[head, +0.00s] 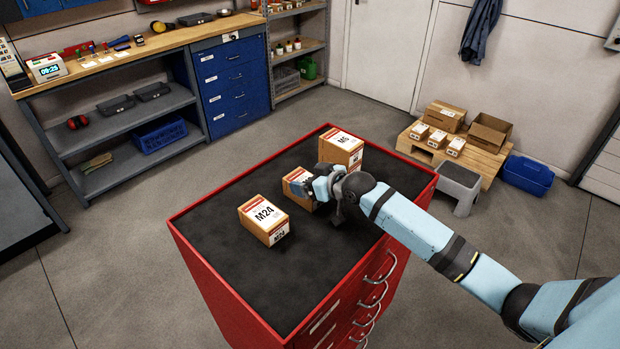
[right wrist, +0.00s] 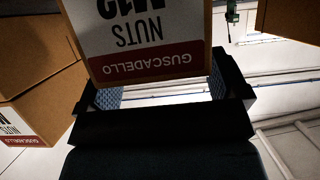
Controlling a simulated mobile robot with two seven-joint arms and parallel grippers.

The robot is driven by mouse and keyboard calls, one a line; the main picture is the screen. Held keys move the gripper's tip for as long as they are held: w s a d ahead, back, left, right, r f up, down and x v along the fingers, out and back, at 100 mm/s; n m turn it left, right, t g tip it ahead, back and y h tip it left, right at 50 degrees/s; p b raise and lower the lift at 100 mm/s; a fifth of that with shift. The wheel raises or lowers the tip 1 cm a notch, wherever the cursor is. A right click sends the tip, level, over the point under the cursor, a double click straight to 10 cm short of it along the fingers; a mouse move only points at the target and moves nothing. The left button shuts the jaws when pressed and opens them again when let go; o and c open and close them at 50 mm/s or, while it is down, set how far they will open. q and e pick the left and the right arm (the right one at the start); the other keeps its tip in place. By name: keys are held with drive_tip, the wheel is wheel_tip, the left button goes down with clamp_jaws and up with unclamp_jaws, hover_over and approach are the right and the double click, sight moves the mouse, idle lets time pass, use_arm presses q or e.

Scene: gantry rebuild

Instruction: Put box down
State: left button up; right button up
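A small brown box with a white and red label, the middle box (head: 293,184), is at the middle of the red cabinet's black top (head: 225,205). My right gripper (head: 318,190) reaches it from the right, with its fingers at the box's sides. In the right wrist view the box (right wrist: 150,45) shows upside down, with "NUTS" and "GUSCADELLO" on it. My left gripper is not in view.
A box marked M24 (head: 264,219) stands nearer, left of the middle box. A taller M6 box (head: 341,149) stands behind it. The cabinet's front-left top is clear. A pallet with boxes (head: 472,155), a grey step (head: 459,180) and a workbench (head: 130,55) stand beyond.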

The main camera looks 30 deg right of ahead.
drive_tip(key=shift+o, duration=0.3)
drive_tip(key=shift+f, duration=0.1)
drive_tip(key=shift+r, duration=0.2)
drive_tip(key=v, duration=1.2)
drive_tip(key=shift+r+b, duration=0.3)
drive_tip(key=shift+r, duration=0.15)
